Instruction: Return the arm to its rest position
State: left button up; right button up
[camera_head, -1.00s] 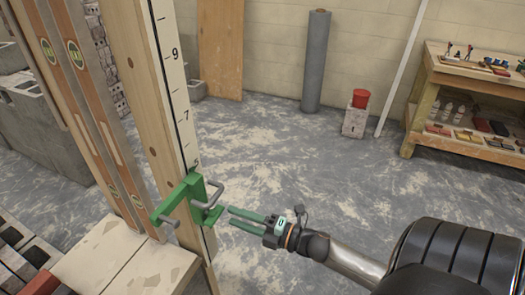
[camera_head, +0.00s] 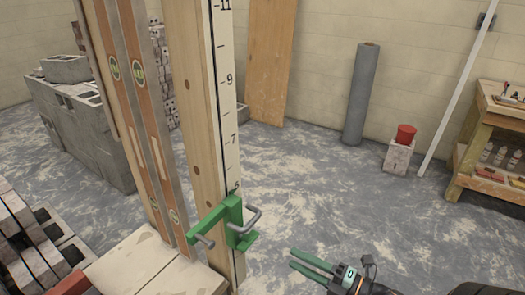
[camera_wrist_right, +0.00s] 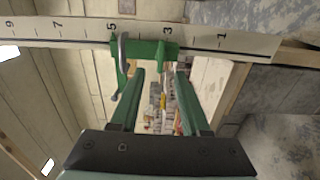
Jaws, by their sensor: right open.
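My right gripper (camera_head: 303,263) is at the lower middle of the head view, to the right of a green clamp and apart from it. Its two green fingers are parted with nothing between them, and they also show in the right wrist view (camera_wrist_right: 160,98). The green clamp (camera_head: 232,222) with a grey bent handle sits on a wooden post (camera_head: 190,110) near the 5 mark of its number scale. In the right wrist view the clamp (camera_wrist_right: 150,50) lies beyond the fingertips, across the scale strip (camera_wrist_right: 215,40). My left gripper is not in view.
Two long wooden levels (camera_head: 142,120) lean beside the post. Grey blocks (camera_head: 85,130) stand at the left. A grey roll (camera_head: 362,95), a red tub (camera_head: 405,134) on a block and a wooden shelf (camera_head: 465,180) stand at the back right. The floor between is open.

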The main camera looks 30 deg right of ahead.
jog(key=s+a+f+m+g+h+p, duration=0.2)
jog(key=s+a+f+m+g, duration=0.1)
jog(key=a+f+m, duration=0.3)
jog(key=s+a+f+m+g+h+p, duration=0.2)
jog(key=a+f+m, duration=0.4)
jog(key=a+m, duration=0.4)
jog(key=s+m+g+p, duration=0.1)
jog(key=s+m+g, duration=0.1)
jog(key=m, duration=0.2)
jog(key=shift+f+h, duration=0.25)
jog(key=shift+h, duration=0.05)
jog(key=shift+s, duration=0.1)
